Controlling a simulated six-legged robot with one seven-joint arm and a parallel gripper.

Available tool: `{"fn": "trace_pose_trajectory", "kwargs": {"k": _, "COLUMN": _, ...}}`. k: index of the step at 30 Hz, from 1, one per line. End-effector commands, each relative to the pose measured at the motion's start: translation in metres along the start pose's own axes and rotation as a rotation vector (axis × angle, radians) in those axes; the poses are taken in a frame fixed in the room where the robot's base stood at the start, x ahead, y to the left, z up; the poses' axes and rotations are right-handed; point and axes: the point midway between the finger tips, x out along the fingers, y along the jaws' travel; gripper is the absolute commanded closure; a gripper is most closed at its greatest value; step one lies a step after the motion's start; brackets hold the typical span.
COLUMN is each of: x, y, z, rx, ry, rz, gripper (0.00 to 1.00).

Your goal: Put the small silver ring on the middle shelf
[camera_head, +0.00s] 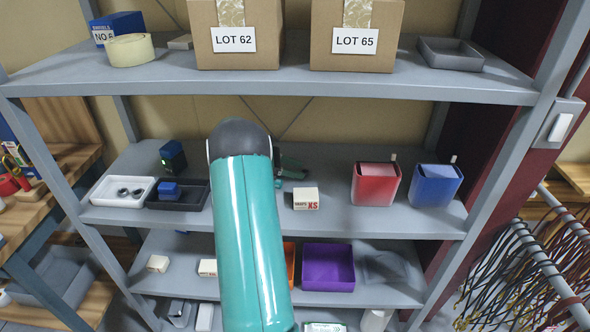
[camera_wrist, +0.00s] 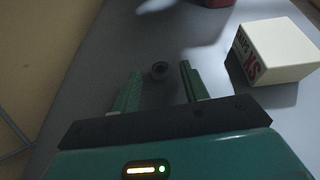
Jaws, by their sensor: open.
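The small ring (camera_wrist: 160,70) is dark grey and shiny in the wrist view. It appears to rest on the grey middle shelf (camera_head: 330,218), with a gap to each finger. My gripper (camera_wrist: 160,72) is open, its two green fingers to either side of the ring near the tips. I cannot tell exactly how high the fingers are above the shelf. In the head view my arm hides the ring and most of the gripper; only a dark green part shows by the white XS box (camera_head: 305,198). That box also shows right of the fingers in the wrist view (camera_wrist: 278,50).
On the middle shelf stand a white tray (camera_head: 97,190) with two dark rings, a black tray (camera_head: 193,206), a red bin (camera_head: 375,187) and a blue bin (camera_head: 435,188). The upper shelf (camera_head: 290,84) is overhead. Free shelf shows between the XS box and red bin.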

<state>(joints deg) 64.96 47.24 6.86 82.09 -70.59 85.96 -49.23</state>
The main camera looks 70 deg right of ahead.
Motion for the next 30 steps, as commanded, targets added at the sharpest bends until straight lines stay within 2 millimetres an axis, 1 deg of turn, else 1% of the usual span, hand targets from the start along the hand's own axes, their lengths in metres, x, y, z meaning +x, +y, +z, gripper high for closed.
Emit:
{"fn": "trace_pose_trajectory", "kwargs": {"k": 5, "x": -0.031, "y": 0.001, "z": -0.001, "rx": 0.0, "ry": -0.001, "rz": 0.006, "gripper": 0.55}}
{"fn": "trace_pose_trajectory", "kwargs": {"k": 12, "x": -0.084, "y": 0.001, "z": -0.001, "rx": 0.001, "ry": -0.001, "rz": 0.005, "gripper": 0.55}}
{"fn": "trace_pose_trajectory", "kwargs": {"k": 15, "x": -0.1, "y": 0.0, "z": -0.001, "rx": 0.0, "ry": 0.0, "rz": 0.003, "gripper": 0.55}}
{"fn": "trace_pose_trajectory", "kwargs": {"k": 18, "x": -0.111, "y": 0.0, "z": -0.001, "rx": 0.0, "ry": -0.001, "rz": 0.003, "gripper": 0.55}}
{"fn": "trace_pose_trajectory", "kwargs": {"k": 21, "x": -0.116, "y": 0.0, "z": 0.0, "rx": 0.0, "ry": 0.0, "rz": 0.001, "gripper": 0.55}}
{"fn": "trace_pose_trajectory", "kwargs": {"k": 30, "x": -0.12, "y": -0.001, "z": 0.0, "rx": 0.002, "ry": 0.005, "rz": 0.005, "gripper": 0.55}}
